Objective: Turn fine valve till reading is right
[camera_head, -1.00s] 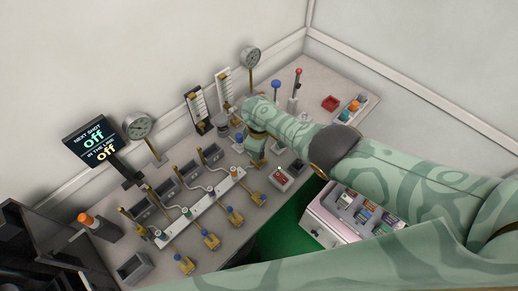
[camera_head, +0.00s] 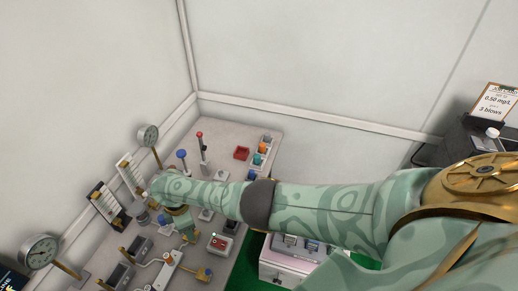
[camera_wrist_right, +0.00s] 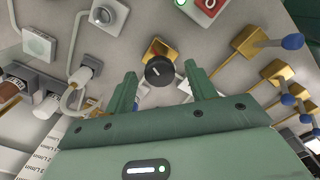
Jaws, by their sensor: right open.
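In the right wrist view a black round knob (camera_wrist_right: 159,71) with a pale pointer line, beside a brass block, lies between the fingertips of my right gripper (camera_wrist_right: 163,80). The jaws are open, with a gap on each side of the knob. In the head view my right gripper (camera_head: 186,226) points down at the bench, and the knob is hidden. Two upright scale tubes, a nearer one (camera_head: 104,203) and a farther one (camera_head: 130,173), stand behind it; their readings are too small to tell. Round gauges stand at the back (camera_head: 148,135) and lower left (camera_head: 39,252). My left gripper is out of view.
A red-button box (camera_head: 220,244) sits close beside the gripper. Blue-tipped brass levers (camera_wrist_right: 268,42) lie to the right in the wrist view. A blue-topped post (camera_head: 182,155) and a red-topped post (camera_head: 200,136) stand behind the arm. A sign (camera_head: 496,101) reads 0.50 mg/L, 3 blows.

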